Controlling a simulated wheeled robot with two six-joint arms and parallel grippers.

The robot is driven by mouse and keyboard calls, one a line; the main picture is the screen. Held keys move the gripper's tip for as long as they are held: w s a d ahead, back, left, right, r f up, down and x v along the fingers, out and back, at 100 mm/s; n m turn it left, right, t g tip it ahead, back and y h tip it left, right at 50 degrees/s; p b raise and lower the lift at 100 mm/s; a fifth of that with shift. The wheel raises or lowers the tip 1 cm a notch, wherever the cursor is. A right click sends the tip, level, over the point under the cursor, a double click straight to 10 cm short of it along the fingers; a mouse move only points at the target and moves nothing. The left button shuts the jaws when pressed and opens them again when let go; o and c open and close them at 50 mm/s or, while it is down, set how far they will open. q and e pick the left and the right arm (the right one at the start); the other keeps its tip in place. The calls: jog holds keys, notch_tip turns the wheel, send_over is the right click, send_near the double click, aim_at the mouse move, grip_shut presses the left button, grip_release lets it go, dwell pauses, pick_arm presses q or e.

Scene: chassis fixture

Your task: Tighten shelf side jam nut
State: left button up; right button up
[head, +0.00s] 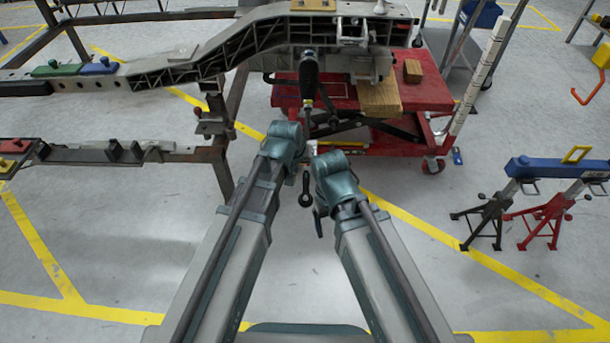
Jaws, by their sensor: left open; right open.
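In the head view a black strut-like part (309,76) hangs upright below the grey chassis frame (235,48). Its thin rod runs down between my wrists. Below, a dark rod with an eye-shaped end (305,198) hangs there; whether it is the same part is unclear. My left gripper (306,133) is open beside the rod, just under the black body. My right gripper (318,222) is open and lower, to the right of the eye end. Its wrist hides part of it. I cannot make out the jam nut; it is too small or hidden. Contact with the rod cannot be told.
A red cart (440,92) with wooden blocks (380,98) stands behind the strut. A lower rail (100,153) and fixture post (220,150) are at left. The floor between is free.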

pick_arm(q)
jog(key=shift+w+d+f, duration=0.1)
jog(key=shift+w+f, duration=0.05)
jog(key=shift+f, duration=0.2)
